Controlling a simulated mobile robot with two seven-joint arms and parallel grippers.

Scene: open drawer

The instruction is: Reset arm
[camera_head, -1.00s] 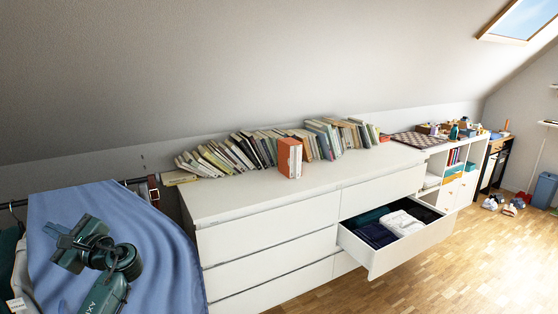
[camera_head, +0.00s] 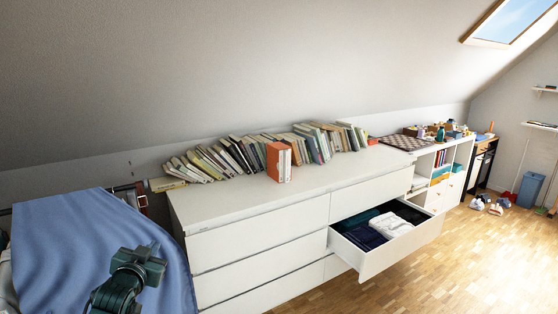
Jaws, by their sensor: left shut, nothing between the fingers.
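My left gripper (camera_head: 138,268) shows at the lower left, dark green, in front of the blue cloth and left of the white dresser (camera_head: 262,228). Its fingers are hard to make out, and it appears shut with nothing held. It is apart from the dresser. My right gripper is not in view.
The blue cloth (camera_head: 75,245) hangs at the left. A row of books (camera_head: 240,155) and an orange box file (camera_head: 279,162) stand on the dresser top. A white shelf unit (camera_head: 448,180) stands to the right. Wooden floor (camera_head: 470,265) is clear in front of the drawer.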

